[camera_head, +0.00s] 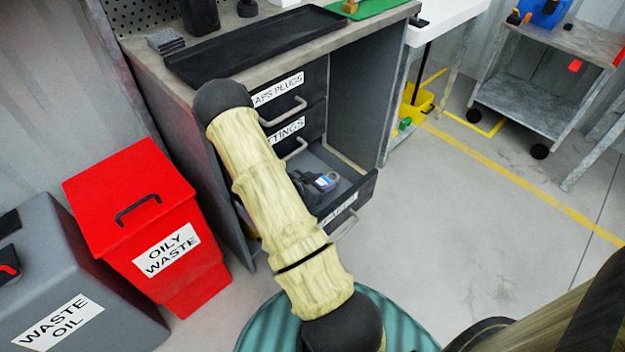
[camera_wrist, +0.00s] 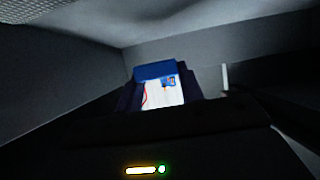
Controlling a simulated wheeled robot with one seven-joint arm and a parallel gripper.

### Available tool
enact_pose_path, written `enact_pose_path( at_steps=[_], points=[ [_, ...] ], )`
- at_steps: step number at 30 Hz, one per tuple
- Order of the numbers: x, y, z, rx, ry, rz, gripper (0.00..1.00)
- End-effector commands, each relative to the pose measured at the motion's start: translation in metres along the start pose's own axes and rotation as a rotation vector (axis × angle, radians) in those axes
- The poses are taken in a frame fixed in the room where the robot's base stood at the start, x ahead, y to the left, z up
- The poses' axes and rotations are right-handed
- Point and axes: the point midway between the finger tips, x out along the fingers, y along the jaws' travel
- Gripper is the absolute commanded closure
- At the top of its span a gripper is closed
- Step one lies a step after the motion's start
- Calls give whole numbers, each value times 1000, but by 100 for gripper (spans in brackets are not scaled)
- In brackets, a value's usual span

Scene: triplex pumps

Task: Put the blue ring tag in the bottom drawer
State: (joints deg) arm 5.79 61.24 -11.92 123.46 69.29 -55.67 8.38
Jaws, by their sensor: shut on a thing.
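The bottom drawer (camera_head: 352,198) is pulled open below two shut drawers in the grey workbench. My gripper (camera_head: 314,186) is down at the open drawer, partly hidden behind my arm. In the wrist view, a blue tag with a white printed label (camera_wrist: 163,93) sits between my dark fingers, which are shut on it. The drawer's grey inner walls (camera_wrist: 200,45) surround it in that view. A small blue and white patch of the tag (camera_head: 323,183) shows in the head view. The tag's ring cannot be made out clearly. I cannot tell whether the tag touches the drawer floor.
The workbench top holds a black tray (camera_head: 255,45) and a green mat (camera_head: 372,8). A red oily waste bin (camera_head: 130,220) and a grey waste oil box (camera_head: 70,285) stand at the left. A cart (camera_head: 545,80) stands at the far right. The floor right of the drawer is clear.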

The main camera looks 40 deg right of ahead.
Motion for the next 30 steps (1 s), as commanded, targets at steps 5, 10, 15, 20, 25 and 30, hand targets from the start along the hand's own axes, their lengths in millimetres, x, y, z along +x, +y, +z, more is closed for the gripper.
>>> enact_pose_path(
  at_steps=[5, 10, 15, 20, 25, 30],
  points=[
    [0, 0, -1, 1, 0, 0, 86],
    [0, -13, 0, 5, 1, -3, 86],
    [1, -43, 1, 6, 1, -4, 86],
    [6, -40, 11, 1, 0, 0, 86],
    [5, -40, 9, 2, 0, 1, 86],
    [4, -41, 13, -2, 0, -4, 86]
  ],
)
